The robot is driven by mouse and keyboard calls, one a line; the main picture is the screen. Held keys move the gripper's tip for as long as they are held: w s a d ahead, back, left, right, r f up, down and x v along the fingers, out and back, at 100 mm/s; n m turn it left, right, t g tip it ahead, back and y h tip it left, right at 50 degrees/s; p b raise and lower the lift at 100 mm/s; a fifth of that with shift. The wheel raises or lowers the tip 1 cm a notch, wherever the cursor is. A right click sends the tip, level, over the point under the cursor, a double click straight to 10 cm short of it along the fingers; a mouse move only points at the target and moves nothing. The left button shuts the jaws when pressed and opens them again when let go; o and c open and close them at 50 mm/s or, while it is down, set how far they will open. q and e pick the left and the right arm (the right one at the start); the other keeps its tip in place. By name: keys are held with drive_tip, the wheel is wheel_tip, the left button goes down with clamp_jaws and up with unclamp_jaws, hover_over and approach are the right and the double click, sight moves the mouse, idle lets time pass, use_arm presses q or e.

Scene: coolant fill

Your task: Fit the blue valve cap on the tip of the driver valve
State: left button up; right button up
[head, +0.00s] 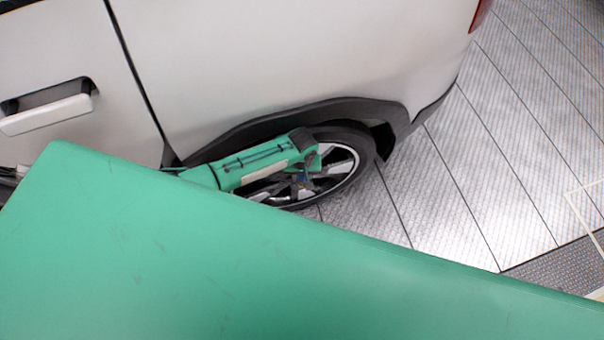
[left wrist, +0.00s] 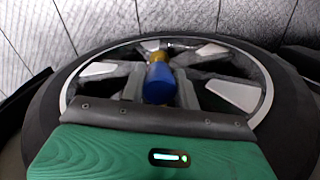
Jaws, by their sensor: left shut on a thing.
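The blue valve cap (left wrist: 158,84) is upright in the middle of the left wrist view, between the grey fingers of my left gripper (left wrist: 160,80). The gripper is shut on it. A gold-coloured part (left wrist: 156,53), which looks like the driver valve, shows just beyond the cap's far end. I cannot tell whether the cap touches it or sits on it. In the head view my left gripper (head: 302,178) is in front of the wheel, with only a speck of blue visible there. The valve cannot be made out in that view. My right gripper is not in view.
The wheel (head: 354,170) has a dark tyre and light spokes, under the dark arch of a white vehicle (head: 260,60). Its spokes and rim (left wrist: 240,95) surround the gripper closely. Grey plank flooring (head: 470,180) lies clear to the right.

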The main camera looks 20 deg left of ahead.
use_arm(q)
drive_tip(key=shift+f+b, duration=0.6)
drive_tip(key=shift+f, duration=0.85)
drive_tip(key=shift+r, duration=0.15)
drive_tip(key=shift+r+p, duration=1.05)
drive_tip(key=shift+p, duration=0.3)
drive_tip(key=shift+p, duration=0.9)
idle(1.0)
drive_tip(key=shift+f+b, duration=0.8)
drive_tip(key=shift+f, duration=0.35)
drive_tip(key=o, duration=0.9)
